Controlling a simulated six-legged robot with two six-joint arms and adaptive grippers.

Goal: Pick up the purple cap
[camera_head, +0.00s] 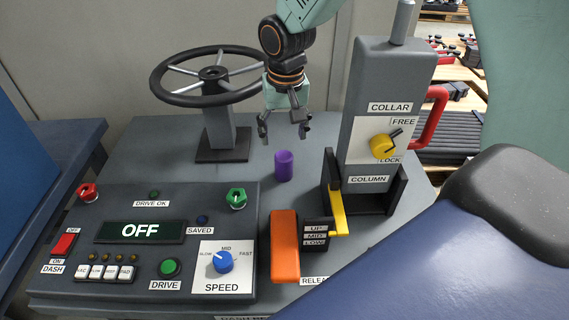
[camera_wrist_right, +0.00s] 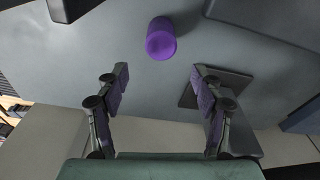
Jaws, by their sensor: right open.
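The purple cap (camera_head: 284,166) stands upright on the grey console top, between the steering wheel's base and the column. It also shows in the right wrist view (camera_wrist_right: 161,40), at the top middle, beyond the fingertips. My right gripper (camera_head: 284,132) hangs above the cap with its fingers spread and nothing between them. In the right wrist view its two purple-padded fingers (camera_wrist_right: 158,72) are wide apart, and the cap is not between them. My left gripper is not in view.
The black steering wheel (camera_head: 208,75) stands left of my right gripper. The grey column (camera_head: 385,110) with a red handle (camera_head: 430,118) rises on the right. An orange lever (camera_head: 285,245) and a control panel (camera_head: 145,270) lie in front. The console around the cap is bare.

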